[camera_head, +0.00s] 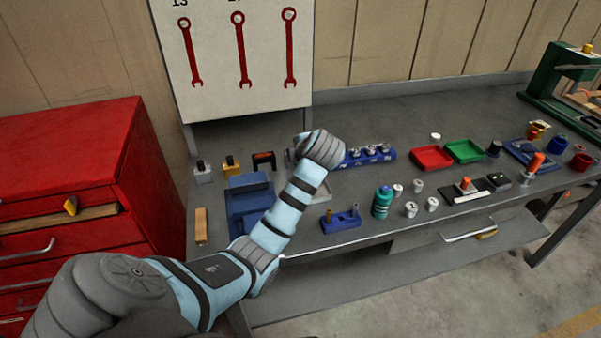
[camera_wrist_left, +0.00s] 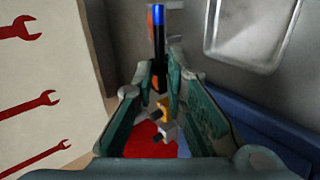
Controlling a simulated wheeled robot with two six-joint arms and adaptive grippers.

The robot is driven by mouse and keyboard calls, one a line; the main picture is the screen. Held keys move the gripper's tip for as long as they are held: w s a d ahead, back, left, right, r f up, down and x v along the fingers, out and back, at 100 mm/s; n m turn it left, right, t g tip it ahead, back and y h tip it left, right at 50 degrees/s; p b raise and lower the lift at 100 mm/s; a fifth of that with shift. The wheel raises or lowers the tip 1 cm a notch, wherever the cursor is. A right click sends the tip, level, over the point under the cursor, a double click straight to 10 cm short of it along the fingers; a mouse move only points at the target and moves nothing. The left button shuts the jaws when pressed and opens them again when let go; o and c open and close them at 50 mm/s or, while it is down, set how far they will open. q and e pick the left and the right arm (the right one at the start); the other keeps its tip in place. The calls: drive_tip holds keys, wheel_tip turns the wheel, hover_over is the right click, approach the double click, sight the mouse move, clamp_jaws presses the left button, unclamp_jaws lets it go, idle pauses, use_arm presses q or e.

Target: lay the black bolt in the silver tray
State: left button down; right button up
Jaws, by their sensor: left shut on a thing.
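My left gripper (camera_wrist_left: 156,78) is shut on a dark upright rod between its fingertips in the left wrist view. The rod looks like the black bolt (camera_wrist_left: 159,42); its far end shows blue, and there is orange near the fingers. The silver tray (camera_wrist_left: 250,42) is empty in the part that shows, to the right of the held rod and apart from it. In the head view the tray (camera_head: 318,194) is partly hidden behind my left wrist, which also hides the fingers and the held thing. My right gripper is not in view.
A blue block (camera_head: 248,200) stands left of the tray. A blue holder with pegs (camera_head: 341,221), a green bottle (camera_head: 382,203) and small white cylinders are right of it. A blue rack (camera_head: 370,155) is behind. Red (camera_head: 431,157) and green (camera_head: 464,151) trays stand farther right.

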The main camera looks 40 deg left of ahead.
use_arm(q)
drive_tip(key=f+b, duration=0.4)
drive_tip(key=f, duration=0.1)
drive_tip(key=f+b, duration=0.2)
drive_tip(key=f, duration=0.1)
drive_tip(key=shift+w+d, duration=0.1)
drive_tip(key=shift+w, duration=0.2)
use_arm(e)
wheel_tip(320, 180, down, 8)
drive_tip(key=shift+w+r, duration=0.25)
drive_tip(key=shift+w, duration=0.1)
use_arm(q)
drive_tip(key=c, duration=1.5)
unclamp_jaws()
drive_tip(key=shift+c, duration=0.2)
drive_tip(key=v, duration=1.2)
